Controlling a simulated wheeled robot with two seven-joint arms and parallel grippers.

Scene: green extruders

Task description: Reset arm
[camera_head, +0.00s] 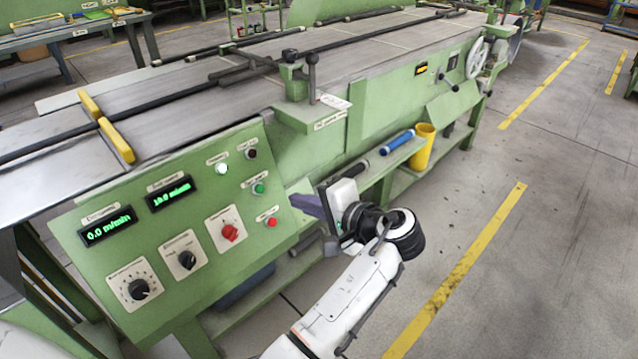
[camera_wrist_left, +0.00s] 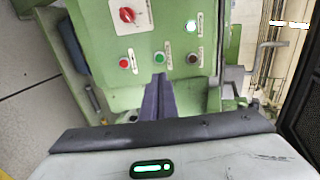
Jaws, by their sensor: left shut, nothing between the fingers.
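My left gripper (camera_head: 305,203) is shut and empty, its dark fingers pointing left beside the right edge of the green control panel (camera_head: 190,285). In the left wrist view the closed fingertips (camera_wrist_left: 159,80) appear just below the green button (camera_wrist_left: 158,57). I cannot tell whether they touch the panel. The red button (camera_head: 272,222) is to the left of the fingers, with the green button (camera_head: 258,188) above it. A red rotary knob (camera_head: 230,232) is further left. My right gripper is in neither view.
The long green machine (camera_head: 345,130) with its grey bed fills the middle. A shelf holds a blue cylinder (camera_head: 397,142) and a yellow cup (camera_head: 423,148) behind my wrist. Two displays (camera_head: 168,195) are lit on the panel. Open concrete floor (camera_head: 545,230) lies to the right.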

